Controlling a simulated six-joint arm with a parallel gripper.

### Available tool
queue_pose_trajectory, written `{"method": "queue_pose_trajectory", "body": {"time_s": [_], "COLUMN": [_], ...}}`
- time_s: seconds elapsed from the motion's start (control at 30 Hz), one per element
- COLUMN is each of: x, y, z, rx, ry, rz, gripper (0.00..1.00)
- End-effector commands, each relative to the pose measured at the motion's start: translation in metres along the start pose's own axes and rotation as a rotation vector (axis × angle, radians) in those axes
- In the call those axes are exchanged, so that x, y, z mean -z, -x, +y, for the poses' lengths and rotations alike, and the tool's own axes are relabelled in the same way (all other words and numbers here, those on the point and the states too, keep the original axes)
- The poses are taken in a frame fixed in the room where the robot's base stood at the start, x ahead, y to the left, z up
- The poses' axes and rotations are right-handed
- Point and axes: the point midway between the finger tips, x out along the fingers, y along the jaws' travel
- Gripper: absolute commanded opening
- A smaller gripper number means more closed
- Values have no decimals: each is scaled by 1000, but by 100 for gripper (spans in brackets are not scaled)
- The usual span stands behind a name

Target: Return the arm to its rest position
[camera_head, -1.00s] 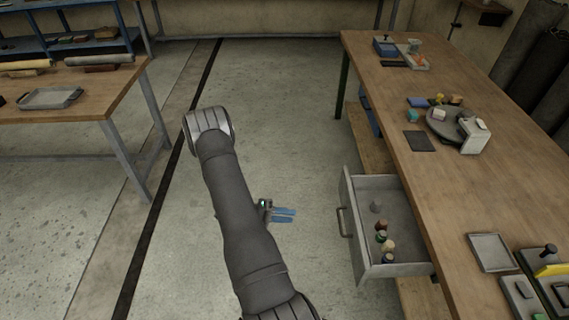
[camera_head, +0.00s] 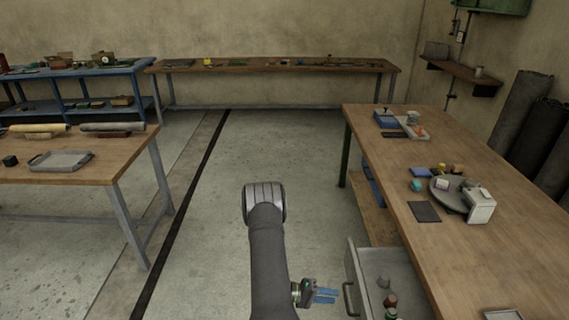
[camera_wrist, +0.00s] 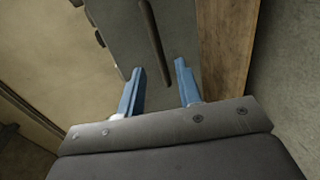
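My arm (camera_head: 267,250) rises from the bottom middle of the head view, bent at a grey joint. My gripper (camera_head: 327,296) is to the right of the arm, low in the picture, with its blue fingers pointing right toward the open drawer (camera_head: 353,280). In the wrist view my gripper (camera_wrist: 161,90) has its two blue fingers spread apart with nothing between them. Beyond the fingertips is a grey panel with a dark bar, probably the drawer front and its handle (camera_wrist: 152,40). The gripper looks apart from the drawer.
The drawer, pulled out from the right workbench (camera_head: 465,255), holds several small pieces. On that bench are a grey turntable (camera_head: 441,198) and a dark mat (camera_head: 424,211). A left table (camera_head: 80,170) holds a tray. The floor (camera_head: 215,215) between is clear.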

Motion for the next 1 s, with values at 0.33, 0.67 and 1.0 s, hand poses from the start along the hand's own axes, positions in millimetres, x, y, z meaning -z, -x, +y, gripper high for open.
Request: {"method": "queue_pose_trajectory", "body": {"time_s": [0.33, 0.67, 1.0], "x": [0, 0, 1], "y": [-37, -39, -25], "z": [0, 0, 0], "rx": [1, 0, 0], "ry": [1, 1, 0], "rz": [-1, 0, 2], "gripper": [32, 32, 32]}}
